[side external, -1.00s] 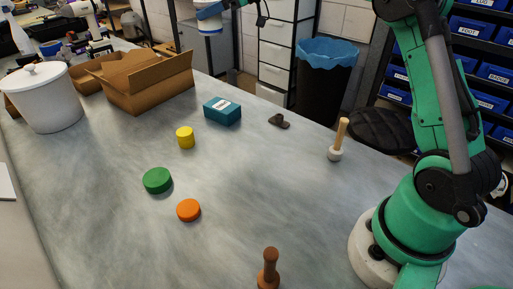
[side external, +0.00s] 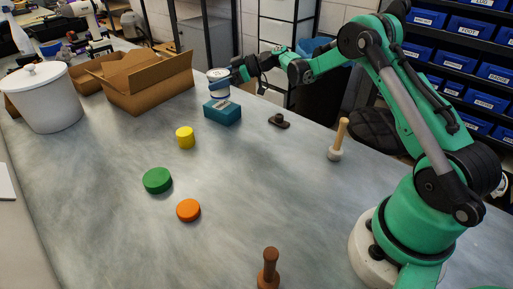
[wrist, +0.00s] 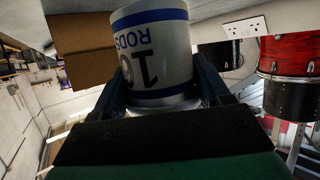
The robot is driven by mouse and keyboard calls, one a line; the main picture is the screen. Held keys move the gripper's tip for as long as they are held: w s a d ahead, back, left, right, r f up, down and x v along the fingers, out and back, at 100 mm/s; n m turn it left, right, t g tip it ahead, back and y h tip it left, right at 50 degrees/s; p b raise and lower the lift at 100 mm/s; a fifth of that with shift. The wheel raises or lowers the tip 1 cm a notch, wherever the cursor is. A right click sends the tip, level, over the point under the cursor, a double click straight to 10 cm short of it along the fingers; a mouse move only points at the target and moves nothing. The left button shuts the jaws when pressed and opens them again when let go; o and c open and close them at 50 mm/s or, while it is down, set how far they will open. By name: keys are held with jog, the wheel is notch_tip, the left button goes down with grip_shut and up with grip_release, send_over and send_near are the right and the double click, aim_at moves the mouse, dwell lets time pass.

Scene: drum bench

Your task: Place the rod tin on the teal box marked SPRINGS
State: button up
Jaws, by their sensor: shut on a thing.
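The rod tin (side external: 219,75) is a white cylinder with a blue band; in the wrist view the tin (wrist: 158,50) shows upside-down "RODS" lettering. My gripper (side external: 222,87) is shut on the tin, with one finger on each side of it in the wrist view (wrist: 163,88). The tin looks about upright, directly over the teal box (side external: 222,114), which has a white label on top. The tin's lower edge is very close to the box top; I cannot tell whether they touch. The label's text is too small to read and partly hidden.
A cardboard box (side external: 150,84) stands left of the teal box. A yellow cylinder (side external: 185,138), a green disc (side external: 157,180) and an orange disc (side external: 188,210) lie nearer. A dark object (side external: 279,121) and a wooden-handled piece (side external: 339,140) are to the right.

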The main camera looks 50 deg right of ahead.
jog(key=shift+f, duration=1.25)
jog(key=o, duration=1.4)
jog(key=shift+f, duration=0.1)
